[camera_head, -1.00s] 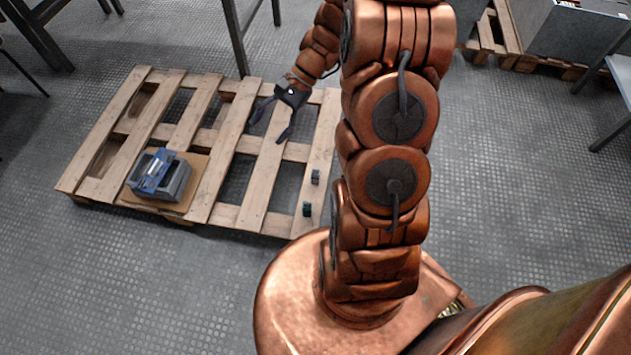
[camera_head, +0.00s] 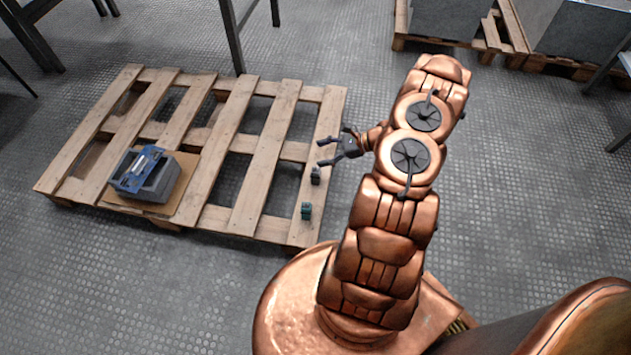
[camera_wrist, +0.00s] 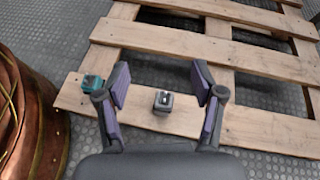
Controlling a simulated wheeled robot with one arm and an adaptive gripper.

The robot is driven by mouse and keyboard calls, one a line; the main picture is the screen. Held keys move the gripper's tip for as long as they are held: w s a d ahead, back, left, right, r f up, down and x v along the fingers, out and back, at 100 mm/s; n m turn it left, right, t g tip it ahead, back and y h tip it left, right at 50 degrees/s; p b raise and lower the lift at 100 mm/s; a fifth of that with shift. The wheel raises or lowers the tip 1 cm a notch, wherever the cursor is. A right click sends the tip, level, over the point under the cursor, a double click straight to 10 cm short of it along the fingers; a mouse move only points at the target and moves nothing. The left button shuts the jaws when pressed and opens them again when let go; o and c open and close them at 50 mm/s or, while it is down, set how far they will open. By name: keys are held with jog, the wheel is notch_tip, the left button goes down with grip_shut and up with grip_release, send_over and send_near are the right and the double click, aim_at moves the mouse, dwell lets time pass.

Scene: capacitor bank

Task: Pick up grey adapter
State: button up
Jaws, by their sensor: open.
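The grey adapter (camera_head: 315,176) is a small dark grey block on the right-hand board of a wooden pallet (camera_head: 240,170). In the wrist view the grey adapter (camera_wrist: 163,101) sits upright on a plank, in the picture between my two fingers. My gripper (camera_head: 322,152) is open and empty, with its fingers pointing left near the pallet's right edge. The wrist view shows my gripper (camera_wrist: 160,82) with purple-padded fingers spread wide, with room on both sides of the adapter. Whether the fingers are above the adapter's height I cannot tell.
A teal block (camera_head: 306,210) stands on the same board near the grey adapter; it also shows by the left finger in the wrist view (camera_wrist: 92,83). A blue-and-grey device (camera_head: 145,177) sits on cardboard at the pallet's left. Table legs stand behind.

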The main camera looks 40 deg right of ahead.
aim_at(318, 170)
jog(key=s+d+f+m+t+h+b, duration=0.1)
jog(key=s+d+f+m+t+b, duration=0.2)
jog(key=f, duration=0.6)
jog(key=shift+g, duration=0.6)
jog(key=shift+d+f+b+x, duration=0.15)
jog(key=shift+b+x, duration=0.3)
jog(key=shift+x, duration=1.3)
jog(key=shift+d+f+b+x, duration=0.15)
jog(key=shift+b+x, duration=0.3)
jog(key=shift+x, duration=1.35)
jog(key=shift+w+a, duration=0.2)
jog(key=shift+w, duration=0.2)
jog(key=shift+c, duration=0.4)
grip_shut()
